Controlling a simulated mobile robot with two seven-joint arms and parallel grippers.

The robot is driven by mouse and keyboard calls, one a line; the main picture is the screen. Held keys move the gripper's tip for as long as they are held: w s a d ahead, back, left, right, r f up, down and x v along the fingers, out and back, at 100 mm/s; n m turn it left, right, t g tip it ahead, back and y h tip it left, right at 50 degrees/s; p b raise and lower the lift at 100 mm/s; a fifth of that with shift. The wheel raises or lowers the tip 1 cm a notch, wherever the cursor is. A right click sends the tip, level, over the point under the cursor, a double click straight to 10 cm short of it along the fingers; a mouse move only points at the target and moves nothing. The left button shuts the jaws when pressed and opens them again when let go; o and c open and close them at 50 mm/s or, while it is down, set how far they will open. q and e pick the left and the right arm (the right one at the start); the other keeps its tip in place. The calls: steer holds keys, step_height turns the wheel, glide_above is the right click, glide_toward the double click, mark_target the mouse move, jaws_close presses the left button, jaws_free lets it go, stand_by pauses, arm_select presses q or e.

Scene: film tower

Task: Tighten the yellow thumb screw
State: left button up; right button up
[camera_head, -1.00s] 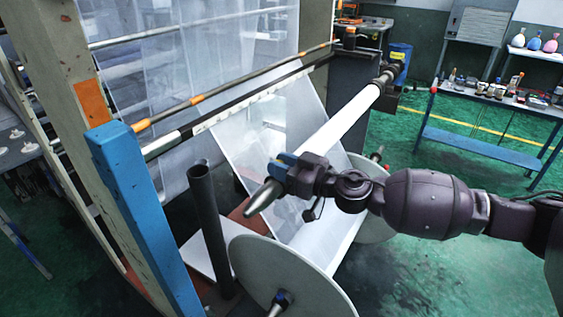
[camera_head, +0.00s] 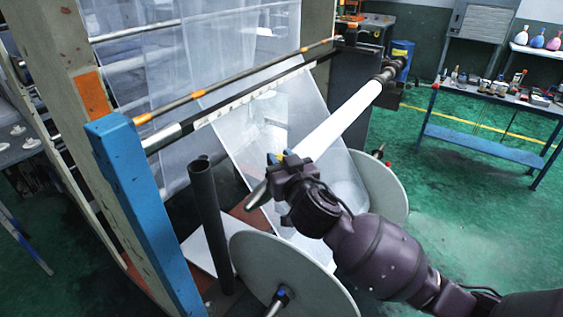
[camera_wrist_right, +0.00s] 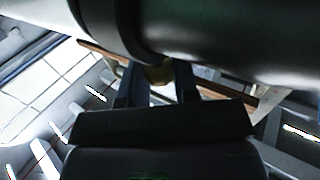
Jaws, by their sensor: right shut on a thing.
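My right gripper (camera_head: 282,162) is at the near end of the white roller (camera_head: 342,118), by the tapered grey shaft end (camera_head: 258,194). In the right wrist view its two dark fingers stand on either side of a small dull-yellow piece, the thumb screw (camera_wrist_right: 158,73), under a large dark cylinder (camera_wrist_right: 225,35). The gripper is shut on this screw. In the head view the gripper and wrist mostly hide the screw. My left gripper is not in view.
A blue post (camera_head: 140,205) and an upright dark tube (camera_head: 208,220) stand left of the gripper. A round grey disc (camera_head: 300,285) is below it. Clear film sheets hang behind. A blue workbench (camera_head: 480,147) stands at the right, with green floor between.

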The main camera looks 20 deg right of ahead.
steer(key=m+h+b, duration=0.1)
steer(key=m+h, duration=0.1)
steer(key=h, duration=0.2)
steer(key=shift+a+m+b, duration=0.1)
steer(key=shift+m+b, duration=0.2)
steer(key=shift+b, duration=0.05)
steer(key=shift+m+g+h+b, duration=0.4)
steer(key=shift+m+h+b, duration=0.35)
steer(key=shift+h, duration=0.65)
steer(key=shift+m, duration=0.25)
steer(key=shift+r+h, duration=0.15)
steer(key=shift+h, duration=0.45)
steer(key=o, duration=0.9)
steer(key=shift+a+g, duration=0.1)
steer(key=shift+g, duration=0.2)
